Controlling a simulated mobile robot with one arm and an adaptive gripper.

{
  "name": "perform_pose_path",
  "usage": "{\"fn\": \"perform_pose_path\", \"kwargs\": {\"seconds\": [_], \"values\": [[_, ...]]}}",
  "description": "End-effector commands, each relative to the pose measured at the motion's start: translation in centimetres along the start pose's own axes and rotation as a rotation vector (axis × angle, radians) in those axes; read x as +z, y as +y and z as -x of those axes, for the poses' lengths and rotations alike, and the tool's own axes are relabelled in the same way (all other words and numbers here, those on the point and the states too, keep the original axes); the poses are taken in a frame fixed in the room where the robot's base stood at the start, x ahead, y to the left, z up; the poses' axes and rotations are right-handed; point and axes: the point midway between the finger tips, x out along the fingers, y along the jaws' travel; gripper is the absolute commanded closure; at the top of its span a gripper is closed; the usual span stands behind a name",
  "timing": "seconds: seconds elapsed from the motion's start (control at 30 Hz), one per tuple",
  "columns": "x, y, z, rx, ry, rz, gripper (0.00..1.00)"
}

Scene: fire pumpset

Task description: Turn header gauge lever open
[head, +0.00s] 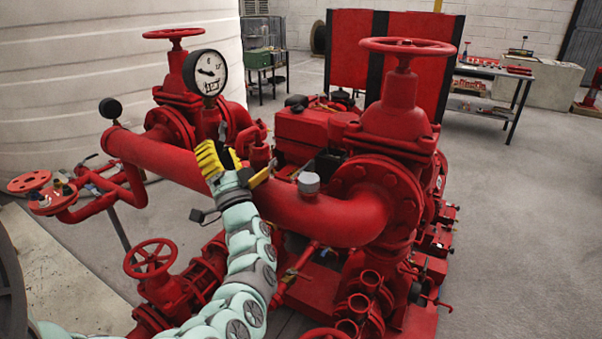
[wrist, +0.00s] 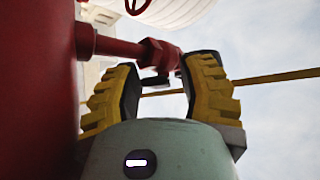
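In the head view, a large white-faced gauge (head: 206,72) stands above the thick red header pipe (head: 165,163). A small dark round gauge (head: 111,108) sits near the pipe's left end. My gripper (head: 235,163) is beside the header, right of and below the large gauge. In the wrist view, my gripper (wrist: 164,90) has its two yellow fingers spread. A red stub with a hex-like fitting (wrist: 158,57) reaches across the far end of the gap. A small dark piece (wrist: 154,81), perhaps the lever, shows below the fitting between the fingers. I cannot tell whether a finger touches it.
A large red surface (wrist: 35,90) fills the left of the wrist view, close to the left finger. A thin yellow bar (wrist: 280,76) runs behind the fingers. In the head view, handwheels (head: 408,47) and red pipework surround my arm. Open floor (head: 530,220) lies right.

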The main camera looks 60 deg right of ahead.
Motion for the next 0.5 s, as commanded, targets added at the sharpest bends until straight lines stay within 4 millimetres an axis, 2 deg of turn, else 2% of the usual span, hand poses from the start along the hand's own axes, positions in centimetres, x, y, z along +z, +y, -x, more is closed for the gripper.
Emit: {"fn": "perform_pose_path", "kwargs": {"seconds": [0.1, 0.5], "values": [[-0.02, 0.01, 0.02, 0.000, 0.001, 0.000, 0.51], [-0.36, -0.50, -0.19, 0.023, 0.001, -0.023, 0.51]]}}
